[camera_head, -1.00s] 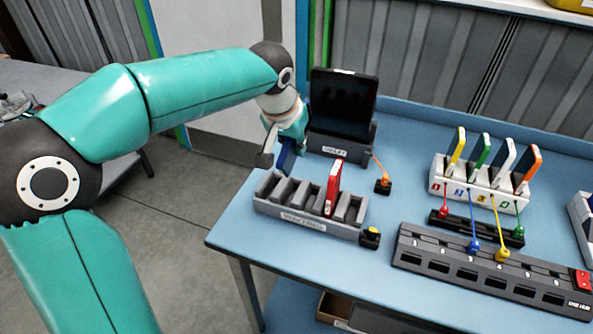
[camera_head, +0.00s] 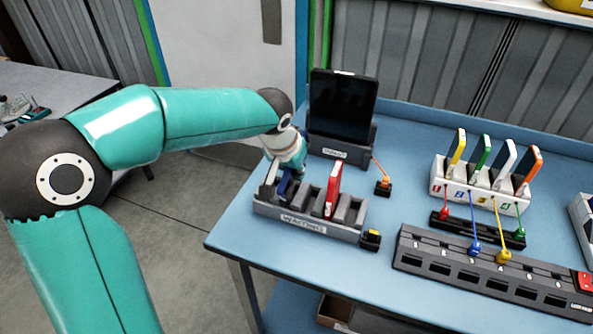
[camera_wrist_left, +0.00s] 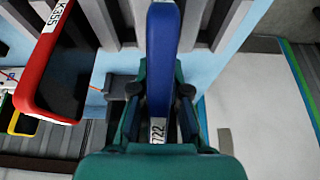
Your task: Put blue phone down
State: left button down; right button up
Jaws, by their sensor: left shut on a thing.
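The blue phone (camera_wrist_left: 163,50) is held upright between the fingers of my left gripper (camera_wrist_left: 162,95); a white label ending in 722 shows near its lower end in the left wrist view. In the head view the left gripper (camera_head: 278,176) is over the left end of the grey rack labelled WAITING (camera_head: 302,225), with the blue phone (camera_head: 284,184) partly hidden by it. The phone's lower end is at the rack's left slots; I cannot tell how deep it sits. My right gripper is not in view.
A red phone (camera_head: 333,190) stands in the same rack, right of the blue one. A black tablet (camera_head: 342,108) stands in a dock behind. A white rack (camera_head: 480,192) with several coloured phones and a grey hub (camera_head: 480,272) with cables are to the right.

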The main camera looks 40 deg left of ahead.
pick_arm(q)
jog(key=shift+f+b, duration=0.4)
jog(key=shift+f, duration=0.05)
jog(key=c, duration=1.2)
grip_release()
jog(key=shift+o, duration=0.2)
jog(key=shift+r, duration=0.1)
jog(key=shift+r+p, duration=0.65)
jog(key=shift+p, duration=0.2)
jog(key=shift+s+r, duration=0.15)
jog(key=shift+r, duration=0.2)
jog(key=b+v, duration=0.1)
jog(key=v, duration=1)
jog(key=shift+s, duration=0.1)
jog(key=shift+f, duration=0.1)
